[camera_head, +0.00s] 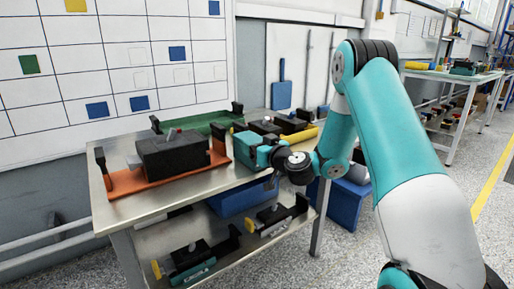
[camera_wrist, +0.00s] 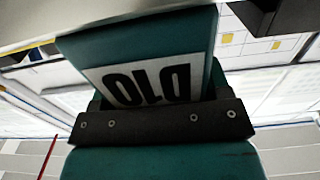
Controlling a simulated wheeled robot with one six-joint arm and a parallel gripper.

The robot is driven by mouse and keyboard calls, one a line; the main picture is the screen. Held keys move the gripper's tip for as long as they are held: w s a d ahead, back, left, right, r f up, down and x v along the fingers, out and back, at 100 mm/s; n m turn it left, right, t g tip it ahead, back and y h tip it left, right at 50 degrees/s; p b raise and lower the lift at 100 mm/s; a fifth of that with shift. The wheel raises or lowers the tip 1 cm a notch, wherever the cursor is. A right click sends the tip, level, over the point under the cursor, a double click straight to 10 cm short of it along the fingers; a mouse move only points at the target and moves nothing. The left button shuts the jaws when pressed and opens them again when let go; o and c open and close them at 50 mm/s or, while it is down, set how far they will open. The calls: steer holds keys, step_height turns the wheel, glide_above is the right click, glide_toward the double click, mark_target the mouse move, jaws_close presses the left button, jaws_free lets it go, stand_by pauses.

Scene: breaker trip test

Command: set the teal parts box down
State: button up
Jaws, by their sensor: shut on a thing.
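The teal parts box (camera_head: 243,149) is at the right part of the metal workbench top (camera_head: 190,190) in the head view. In the wrist view the teal parts box (camera_wrist: 150,65) fills the upper middle, with a white label reading "D10" upside down. My gripper (camera_head: 268,157) reaches it from the right and is shut on it; its dark jaw bar (camera_wrist: 160,122) crosses the wrist view. A grey surface lies close along the box's upper edge in that view. I cannot tell whether the box touches the bench. The gripper partly hides the box.
An orange tray with a black device (camera_head: 172,152) stands left of the box. A green tray (camera_head: 205,126) and more black devices (camera_head: 290,122) are behind it. The lower shelf holds devices (camera_head: 190,262); blue bins (camera_head: 345,203) are below. Bare bench top lies in front.

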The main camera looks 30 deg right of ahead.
steer(key=shift+f+b, duration=0.2)
steer(key=shift+b, duration=0.15)
steer(key=o, duration=1.1)
steer(key=shift+r, duration=0.15)
